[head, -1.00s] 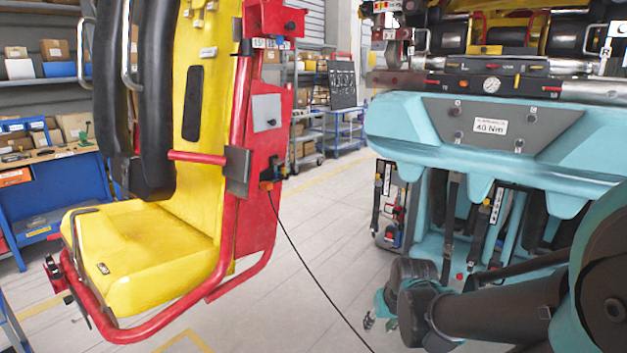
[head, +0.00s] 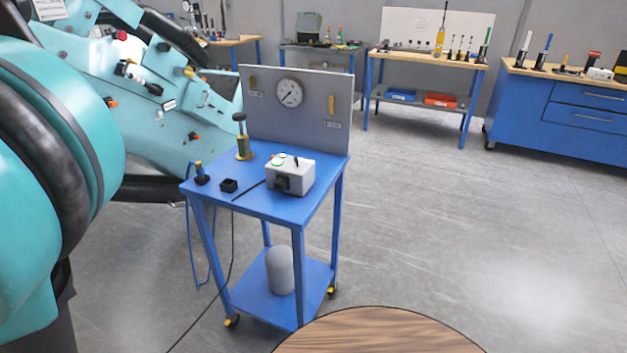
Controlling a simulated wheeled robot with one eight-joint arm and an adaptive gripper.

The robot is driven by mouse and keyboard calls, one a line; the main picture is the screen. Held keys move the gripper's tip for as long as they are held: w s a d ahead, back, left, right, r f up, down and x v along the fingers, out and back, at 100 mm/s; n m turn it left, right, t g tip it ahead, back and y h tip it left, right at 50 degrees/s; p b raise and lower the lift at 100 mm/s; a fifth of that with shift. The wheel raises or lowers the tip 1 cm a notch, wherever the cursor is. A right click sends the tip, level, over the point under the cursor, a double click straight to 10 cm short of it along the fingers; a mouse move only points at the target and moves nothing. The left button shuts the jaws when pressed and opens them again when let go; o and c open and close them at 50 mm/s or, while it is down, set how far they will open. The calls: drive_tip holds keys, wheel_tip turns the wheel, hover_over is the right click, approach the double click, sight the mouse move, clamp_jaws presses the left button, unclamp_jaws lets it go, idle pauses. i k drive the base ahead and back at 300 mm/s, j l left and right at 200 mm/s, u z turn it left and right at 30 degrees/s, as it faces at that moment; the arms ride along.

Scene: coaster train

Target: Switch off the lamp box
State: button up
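A small light grey box (head: 291,177) stands on the blue cart (head: 262,206). It has a green-ringed round part, a small red spot and a short black lever on top, and a dark fitting on its front. It looks like the lamp box, but no label on it can be read. I cannot tell whether its lamp is lit. My gripper is not in view.
A panel with a round gauge (head: 289,92) rises behind the box. A brass pump-like piece (head: 242,143) and small black parts stand to its left. A round wooden top (head: 380,335) is in the foreground. Teal machinery (head: 150,95) fills the left. Open floor lies right.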

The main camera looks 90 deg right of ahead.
sight(302, 178)
drive_tip(key=z, duration=3.2)
